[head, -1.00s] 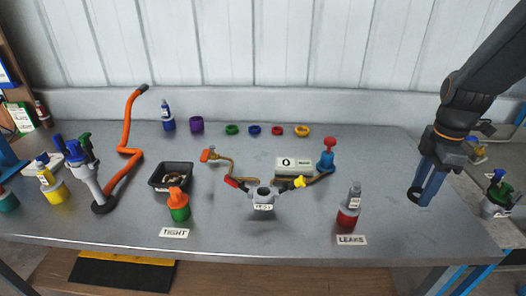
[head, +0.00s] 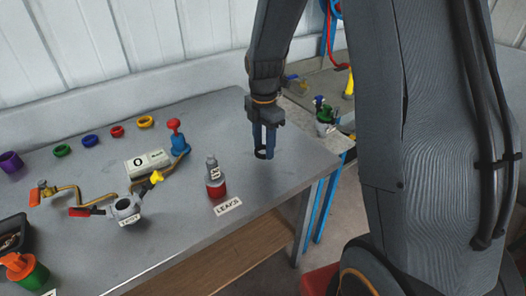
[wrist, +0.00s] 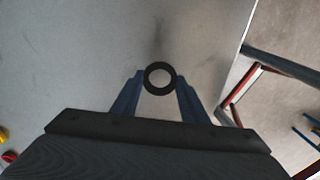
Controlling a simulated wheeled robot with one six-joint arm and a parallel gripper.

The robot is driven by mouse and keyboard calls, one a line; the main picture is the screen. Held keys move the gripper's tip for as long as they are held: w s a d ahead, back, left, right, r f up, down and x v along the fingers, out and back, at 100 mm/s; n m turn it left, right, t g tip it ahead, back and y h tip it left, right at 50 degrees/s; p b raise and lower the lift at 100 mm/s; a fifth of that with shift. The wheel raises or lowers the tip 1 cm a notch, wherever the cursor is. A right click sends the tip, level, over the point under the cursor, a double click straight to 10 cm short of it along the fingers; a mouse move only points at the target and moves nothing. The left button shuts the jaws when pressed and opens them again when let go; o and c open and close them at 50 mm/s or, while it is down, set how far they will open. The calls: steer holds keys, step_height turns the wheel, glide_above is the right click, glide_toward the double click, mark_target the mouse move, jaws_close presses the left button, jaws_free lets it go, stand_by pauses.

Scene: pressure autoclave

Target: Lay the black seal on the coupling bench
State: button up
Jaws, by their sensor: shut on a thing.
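The black seal (head: 259,157) is a small dark ring between the fingertips of my gripper (head: 264,145). The gripper is shut on it, above the right end of the grey metal bench (head: 190,225). In the wrist view, the black seal (wrist: 160,64) shows as a full ring with an open middle, held between the two blue fingers of my gripper (wrist: 160,82). The bench top (wrist: 90,60) is beneath, and its right edge shows beside the gripper. I cannot tell the exact gap between seal and bench.
A red bottle (head: 216,188) stands left of my gripper, by the LEAKS label (head: 228,207). A grey coupling fixture (head: 125,209) and a blue device with a red knob (head: 177,140) are farther left. Coloured rings lie along the back. The bench around my gripper is clear.

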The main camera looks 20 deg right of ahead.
mark_target(264, 162)
steer(key=shift+f+p, duration=0.3)
steer(key=shift+f, duration=1.35)
steer(key=shift+f, duration=0.15)
steer(key=o, duration=1)
steer(key=shift+o, duration=0.2)
step_height(264, 162, up, 12)
steer(key=b, duration=0.3)
steer(key=s+f+m, duration=0.2)
steer(key=s+m, duration=0.6)
steer(key=m, duration=0.2)
steer(key=s+f+m+t, duration=0.1)
steer(key=s+f+m, duration=0.2)
steer(key=s+m, duration=0.6)
steer(key=m, duration=0.2)
steer(key=shift+s+f+m, duration=0.15)
steer(key=shift+f+m, duration=0.1)
steer(key=shift+m, duration=0.05)
